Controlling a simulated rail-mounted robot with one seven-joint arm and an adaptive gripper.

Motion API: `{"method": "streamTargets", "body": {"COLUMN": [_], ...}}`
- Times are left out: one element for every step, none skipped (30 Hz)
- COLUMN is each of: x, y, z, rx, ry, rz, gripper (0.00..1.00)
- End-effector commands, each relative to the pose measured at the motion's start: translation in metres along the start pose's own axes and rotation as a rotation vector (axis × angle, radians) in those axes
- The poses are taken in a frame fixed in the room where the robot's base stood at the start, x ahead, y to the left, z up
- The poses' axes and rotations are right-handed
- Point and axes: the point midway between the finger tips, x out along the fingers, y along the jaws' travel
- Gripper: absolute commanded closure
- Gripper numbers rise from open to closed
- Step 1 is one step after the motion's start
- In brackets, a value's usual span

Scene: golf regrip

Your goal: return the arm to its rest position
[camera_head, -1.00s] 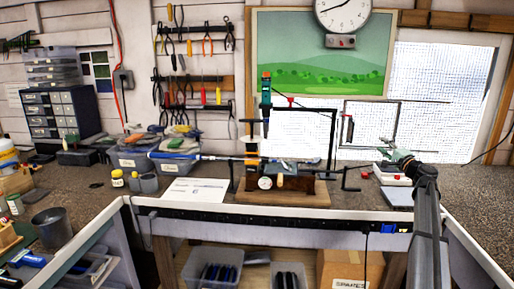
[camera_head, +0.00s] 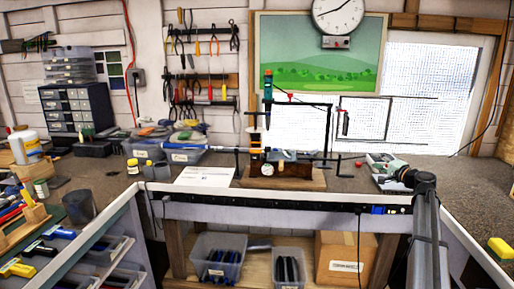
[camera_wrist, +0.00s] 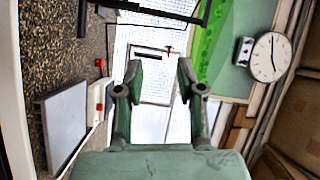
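My arm reaches up from the lower right in the head view and ends in my green-grey gripper (camera_head: 388,169), over the right part of the workbench. In the wrist view my gripper (camera_wrist: 160,76) has its two fingers apart with nothing between them. A golf club shaft (camera_head: 300,155) lies across the clamp fixture (camera_head: 280,176) on the bench, left of my gripper and apart from it. The fixture's base is partly hidden behind its own parts.
A grey flat box (camera_head: 392,186) lies near my gripper; it also shows in the wrist view (camera_wrist: 62,125). A yellow block (camera_head: 500,248) sits at the right edge. Bins (camera_head: 218,262) and a cardboard box (camera_head: 345,262) are below the bench. Bare bench (camera_head: 460,190) lies to the right.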

Motion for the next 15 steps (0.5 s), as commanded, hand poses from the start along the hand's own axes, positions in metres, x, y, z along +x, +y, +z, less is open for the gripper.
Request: {"method": "streamTargets", "body": {"x": [-0.004, -0.005, -0.007, -0.008, -0.01, -0.012, -0.013, -0.015, -0.019, -0.021, -0.025, -0.029, -0.033, -0.037, -0.043], "y": [0.014, 0.022, 0.034, 0.044, 0.054, 0.067, 0.08, 0.093, 0.112, 0.128, 0.143, 0.164, 0.179, 0.194, 0.213], "z": [0.011, 0.016, 0.024, 0.03, 0.037, 0.047, 0.056, 0.065, 0.08, 0.092, 0.103, 0.12, 0.132, 0.144, 0.161], "rx": [-0.013, -0.021, -0.031, -0.038, -0.046, -0.056, -0.064, -0.071, -0.083, -0.09, -0.098, -0.108, -0.115, -0.122, -0.131], "ry": [-0.013, -0.02, -0.032, -0.042, -0.053, -0.067, -0.08, -0.094, -0.116, -0.133, -0.151, -0.177, -0.196, -0.215, -0.243], "rz": [0.03, 0.048, 0.074, 0.093, 0.114, 0.143, 0.168, 0.193, 0.231, 0.26, 0.29, 0.331, 0.36, 0.39, 0.428], "gripper": [0.62, 0.62, 0.62, 0.62, 0.62, 0.62, 0.62, 0.62, 0.62, 0.62, 0.62, 0.62, 0.62, 0.62, 0.62]}}
